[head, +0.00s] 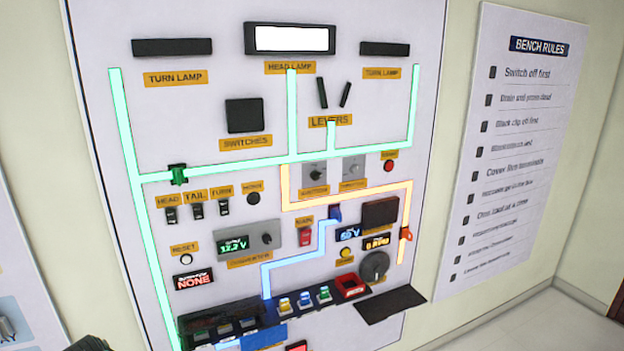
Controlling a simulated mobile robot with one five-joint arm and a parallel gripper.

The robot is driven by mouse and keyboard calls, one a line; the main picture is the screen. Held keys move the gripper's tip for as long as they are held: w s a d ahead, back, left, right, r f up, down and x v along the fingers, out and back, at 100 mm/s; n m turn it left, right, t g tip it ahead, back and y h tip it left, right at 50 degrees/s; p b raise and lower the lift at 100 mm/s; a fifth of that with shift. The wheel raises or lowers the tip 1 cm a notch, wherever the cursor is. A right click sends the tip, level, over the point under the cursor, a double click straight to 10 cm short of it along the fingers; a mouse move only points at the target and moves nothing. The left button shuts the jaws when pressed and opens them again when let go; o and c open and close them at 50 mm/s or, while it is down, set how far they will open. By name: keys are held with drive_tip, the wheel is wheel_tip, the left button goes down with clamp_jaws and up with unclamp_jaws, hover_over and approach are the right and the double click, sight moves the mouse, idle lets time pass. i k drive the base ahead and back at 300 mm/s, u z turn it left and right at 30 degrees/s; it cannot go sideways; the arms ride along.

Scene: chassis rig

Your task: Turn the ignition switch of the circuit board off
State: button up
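The circuit board (215,120) is a white upright panel that fills the middle of the head view. Near its centre are two small grey plates with rotary knobs. The left one, with a black knob (315,174), has a blurred yellow label below it that seems to read as ignition. Its exact setting is too small to tell. The right plate has a grey knob (353,169). A dark piece, seemingly my gripper (90,343), just shows at the bottom left edge, well below and left of the knobs. Its fingers cannot be made out.
The head lamp (291,39) is lit white; both turn lamps look dark. Green, orange and blue lines glow on the board. A ledge with coloured blocks (305,299) and a dark shelf (391,304) stick out low down. A rules poster (515,150) hangs at right.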

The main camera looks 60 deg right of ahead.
sight(315, 174)
drive_tip(key=z, duration=0.05)
drive_tip(key=k, duration=1.2)
drive_tip(key=z, duration=0.45)
drive_tip(key=i, duration=1.1)
drive_tip(key=u, duration=0.1)
